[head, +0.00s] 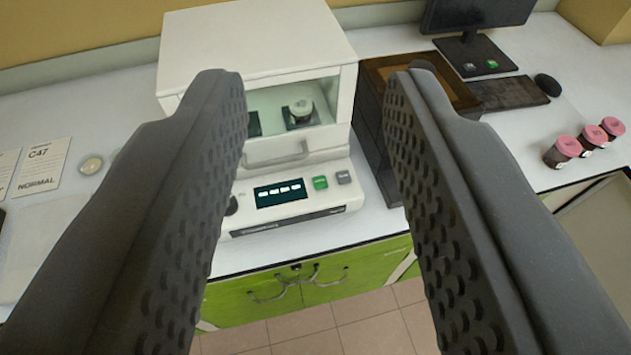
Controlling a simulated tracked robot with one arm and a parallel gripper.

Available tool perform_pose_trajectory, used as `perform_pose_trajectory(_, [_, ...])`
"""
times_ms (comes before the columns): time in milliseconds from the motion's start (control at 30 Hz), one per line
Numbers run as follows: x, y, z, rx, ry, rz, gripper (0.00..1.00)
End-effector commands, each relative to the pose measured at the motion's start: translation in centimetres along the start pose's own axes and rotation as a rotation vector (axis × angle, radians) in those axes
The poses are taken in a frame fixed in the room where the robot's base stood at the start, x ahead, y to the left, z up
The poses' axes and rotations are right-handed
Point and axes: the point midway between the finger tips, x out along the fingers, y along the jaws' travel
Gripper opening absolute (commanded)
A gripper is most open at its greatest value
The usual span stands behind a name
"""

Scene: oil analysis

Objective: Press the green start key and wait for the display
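The white analyser (262,45) stands on the counter in the upper middle of the head view. Its front panel carries the green start key (320,183), a grey key (344,177) to its right, and a dark display (281,193) to its left showing several white dashes. Behind its window sits a jar with a pale lid (301,110). My gripper (318,78) is open and empty, its two dark ridged fingers spread wide either side of the analyser's front. The fingers hide parts of the analyser's left side. No finger appears to touch the key.
A dark open-topped box (375,130) stands right of the analyser. Several pink-lidded jars (568,146), a keyboard (508,93), mouse (547,85) and monitor (475,14) are farther right. Cards (43,165) lie at left. Green cabinets (345,272) are below the counter edge.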

Motion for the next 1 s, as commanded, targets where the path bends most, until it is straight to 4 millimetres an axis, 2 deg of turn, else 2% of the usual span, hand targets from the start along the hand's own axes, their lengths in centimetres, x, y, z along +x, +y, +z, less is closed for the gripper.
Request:
perform_pose_trajectory(33, [0.00,0.00,0.00,0.000,0.000,0.000,0.26])
perform_pose_trajectory(133, [0.00,0.00,-0.01,0.000,0.000,0.000,0.00])
perform_pose_trajectory(1000, [0.00,0.00,0.00,0.000,0.000,0.000,0.00])
